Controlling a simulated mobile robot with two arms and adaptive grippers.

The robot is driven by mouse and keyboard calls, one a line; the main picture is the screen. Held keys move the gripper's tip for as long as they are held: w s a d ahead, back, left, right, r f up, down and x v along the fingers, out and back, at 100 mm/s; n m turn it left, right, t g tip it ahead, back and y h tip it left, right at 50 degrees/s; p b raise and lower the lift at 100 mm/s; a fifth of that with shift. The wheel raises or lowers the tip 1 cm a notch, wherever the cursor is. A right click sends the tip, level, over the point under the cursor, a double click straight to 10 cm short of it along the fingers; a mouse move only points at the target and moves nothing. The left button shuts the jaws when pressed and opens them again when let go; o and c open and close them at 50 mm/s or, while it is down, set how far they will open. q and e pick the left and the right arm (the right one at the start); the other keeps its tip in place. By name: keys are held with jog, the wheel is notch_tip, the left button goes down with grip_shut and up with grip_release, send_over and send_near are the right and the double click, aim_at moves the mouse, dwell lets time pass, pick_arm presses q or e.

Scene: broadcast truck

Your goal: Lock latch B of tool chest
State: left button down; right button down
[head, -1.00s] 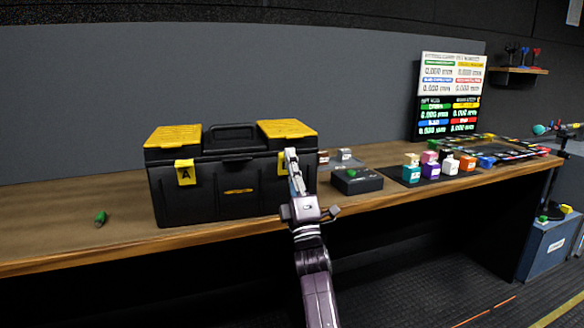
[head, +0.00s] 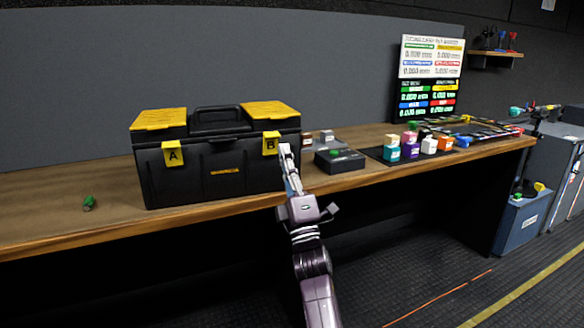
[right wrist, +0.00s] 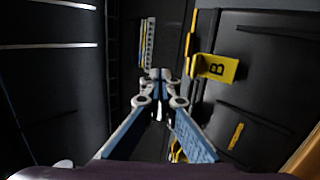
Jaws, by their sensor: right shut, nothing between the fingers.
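The black tool chest (head: 215,178) with yellow lid panels stands on the workbench, its lid down. Yellow latch A (head: 173,153) is on its front left. Yellow latch B (head: 270,143) is on its front right; it also shows in the right wrist view (right wrist: 217,68), right of the fingertips. I cannot tell whether latch B is fully pressed flat. My right gripper (head: 284,150) is shut and empty, just right of latch B near the chest's right front corner. Its closed fingers show in the right wrist view (right wrist: 160,76). Contact with the latch is not visible. My left gripper is out of view.
A green object (head: 89,203) lies on the workbench (head: 60,215) left of the chest. A dark box with a green button (head: 340,160) and several coloured bottles (head: 411,145) stand to the right. A score board (head: 430,78) stands behind them.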

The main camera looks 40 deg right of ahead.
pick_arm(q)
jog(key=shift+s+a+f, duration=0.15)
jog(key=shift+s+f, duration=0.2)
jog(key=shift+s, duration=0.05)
pick_arm(e)
jog(key=shift+y, duration=0.3)
jog(key=s, duration=0.1)
jog(key=s+a, duration=0.1)
jog(key=s, duration=0.1)
jog(key=s+a, duration=0.1)
jog(key=s, duration=0.1)
jog(key=shift+s+f, duration=0.2)
